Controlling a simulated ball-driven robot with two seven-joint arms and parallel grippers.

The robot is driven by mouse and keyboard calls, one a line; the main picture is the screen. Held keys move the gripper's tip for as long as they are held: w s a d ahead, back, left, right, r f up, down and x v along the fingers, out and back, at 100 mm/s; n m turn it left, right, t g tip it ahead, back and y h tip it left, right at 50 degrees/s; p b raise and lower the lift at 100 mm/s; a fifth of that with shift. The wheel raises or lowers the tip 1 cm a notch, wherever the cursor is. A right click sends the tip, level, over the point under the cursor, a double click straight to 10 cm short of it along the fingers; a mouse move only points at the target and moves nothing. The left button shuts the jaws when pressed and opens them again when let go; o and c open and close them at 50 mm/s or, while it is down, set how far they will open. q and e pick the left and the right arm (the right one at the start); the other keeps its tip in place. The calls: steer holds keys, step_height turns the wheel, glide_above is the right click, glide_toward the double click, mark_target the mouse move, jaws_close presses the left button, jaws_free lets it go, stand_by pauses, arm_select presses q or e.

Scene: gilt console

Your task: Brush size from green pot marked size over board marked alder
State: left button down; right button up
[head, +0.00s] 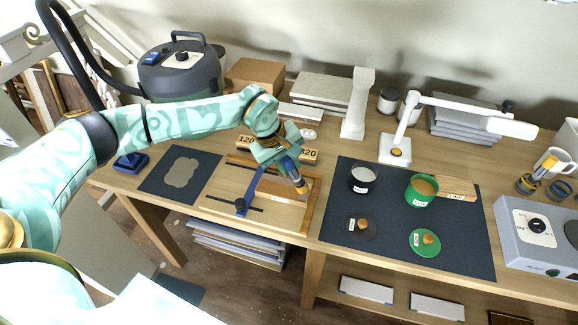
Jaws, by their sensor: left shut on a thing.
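My left gripper (291,168) is shut on a brush (301,187), whose orange-brown lower end points down at the right part of a wooden board (268,190). The board lies in a wooden frame under a blue bar; I cannot tell whether the brush touches it, and no marking on it is readable. The green pot (411,196) stands open on the dark mat at right with tan contents and a white label, too small to read. A pale wooden piece with a label (457,186) lies beside the pot. My right gripper is not in view.
A dark pot (362,184) with pale contents, a dark lid (352,234) and a green lid (425,248) are on the dark mat (465,250). A white lamp (396,145) stands behind. A grey box with a dial (525,255) is at right.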

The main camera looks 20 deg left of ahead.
mark_target(289, 158)
arm_select(q)
step_height(289, 158, up, 3)
steer(key=shift+s+d+p, duration=0.1)
steer(key=shift+s+p, duration=0.05)
steer(key=shift+p, duration=0.7)
steer(key=shift+r+p, duration=0.65)
steer(key=shift+r, duration=0.15)
